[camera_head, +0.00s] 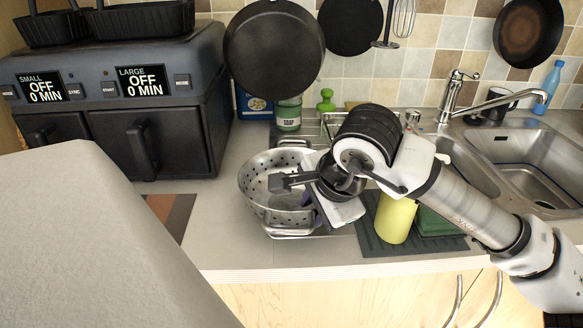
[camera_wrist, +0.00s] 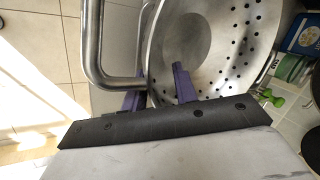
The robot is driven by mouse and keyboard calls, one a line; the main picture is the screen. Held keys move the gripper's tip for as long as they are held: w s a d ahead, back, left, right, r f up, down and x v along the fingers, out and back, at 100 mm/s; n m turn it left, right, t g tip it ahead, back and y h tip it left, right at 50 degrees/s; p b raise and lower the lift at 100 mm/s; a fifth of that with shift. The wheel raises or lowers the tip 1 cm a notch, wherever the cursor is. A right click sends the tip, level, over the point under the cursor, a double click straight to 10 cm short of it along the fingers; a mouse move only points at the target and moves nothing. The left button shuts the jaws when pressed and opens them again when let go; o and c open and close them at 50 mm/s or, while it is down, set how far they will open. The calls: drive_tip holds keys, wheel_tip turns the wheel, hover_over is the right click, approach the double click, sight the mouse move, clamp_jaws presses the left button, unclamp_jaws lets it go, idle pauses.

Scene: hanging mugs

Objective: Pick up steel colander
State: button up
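The steel colander (camera_head: 258,199) stands upright on the counter, right of the dark oven unit. In the wrist view the colander (camera_wrist: 225,35) fills the upper middle, with its perforated wall and a thick loop handle (camera_wrist: 92,45) at left. My gripper (camera_head: 316,192) is at the colander's right side in the head view. In the wrist view my gripper (camera_wrist: 157,88) has its two purple fingers apart, one over the colander's inside and one outside the rim near the handle. Whether either finger touches the metal cannot be told. My wrist hides part of the colander's right side.
A yellow cup (camera_head: 396,217) and green item (camera_head: 437,222) stand on a dark mat (camera_head: 375,243) to the right. The sink (camera_head: 525,165) with faucet (camera_head: 460,95) lies further right. Pans (camera_head: 274,48) hang behind. A green-lidded jar (camera_head: 288,115) stands by the wall.

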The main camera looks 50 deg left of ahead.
clamp_jaws()
drive_tip(key=shift+r, duration=0.15)
